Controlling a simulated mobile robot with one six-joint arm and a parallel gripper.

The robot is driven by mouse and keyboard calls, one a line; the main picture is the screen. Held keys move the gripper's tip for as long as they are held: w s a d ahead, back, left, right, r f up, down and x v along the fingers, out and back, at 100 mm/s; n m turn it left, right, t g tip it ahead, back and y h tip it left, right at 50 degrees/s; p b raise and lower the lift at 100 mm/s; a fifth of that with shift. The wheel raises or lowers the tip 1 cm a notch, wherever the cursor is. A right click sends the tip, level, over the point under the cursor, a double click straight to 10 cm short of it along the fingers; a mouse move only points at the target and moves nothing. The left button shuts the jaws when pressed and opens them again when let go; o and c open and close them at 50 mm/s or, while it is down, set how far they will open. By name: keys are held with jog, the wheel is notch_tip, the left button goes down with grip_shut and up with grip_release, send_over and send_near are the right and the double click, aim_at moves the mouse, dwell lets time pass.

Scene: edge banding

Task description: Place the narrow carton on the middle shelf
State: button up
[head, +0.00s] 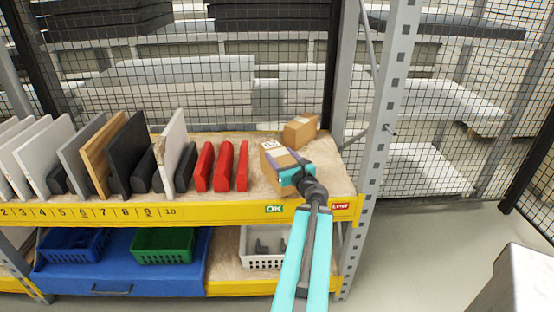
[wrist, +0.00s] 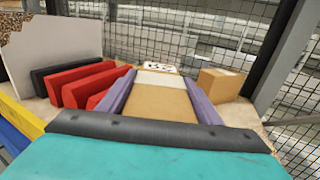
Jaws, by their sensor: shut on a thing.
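A brown carton with a white label (head: 270,163) is at the right part of the yellow-edged shelf (head: 338,172). My gripper (head: 285,161) is shut on this carton from the front. In the wrist view the carton (wrist: 158,102) sits between the two purple fingers of my gripper (wrist: 160,90). Whether its base touches the shelf is hidden. A second, smaller-looking brown carton (head: 300,130) stands behind it to the right, near the shelf's back edge, and also shows in the wrist view (wrist: 220,84). The two are apart.
Red dividers (head: 223,166) stand left of the held carton, with dark, white and tan panels further left. A grey post (head: 384,120) bounds the shelf at right. Wire mesh (head: 240,90) is behind. Blue (head: 75,244), green (head: 163,245) and white (head: 262,262) bins sit below.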

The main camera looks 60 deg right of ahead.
aim_at(277, 144)
jog(key=b, duration=0.3)
jog(key=shift+w+d, duration=0.1)
jog(key=shift+d, duration=0.05)
jog(key=shift+w+d+f+p, duration=0.15)
jog(key=shift+w+d+p, duration=0.3)
jog(key=shift+w+d, duration=0.8)
jog(key=shift+w+d+f+p, duration=0.1)
jog(key=shift+w+d+p, duration=0.3)
jog(key=shift+w+d, duration=0.85)
jog(key=shift+d, duration=0.1)
jog(key=shift+w+d, duration=0.2)
jog(key=shift+d, duration=0.1)
jog(key=shift+f, duration=1.9)
jog(key=o, duration=1.8)
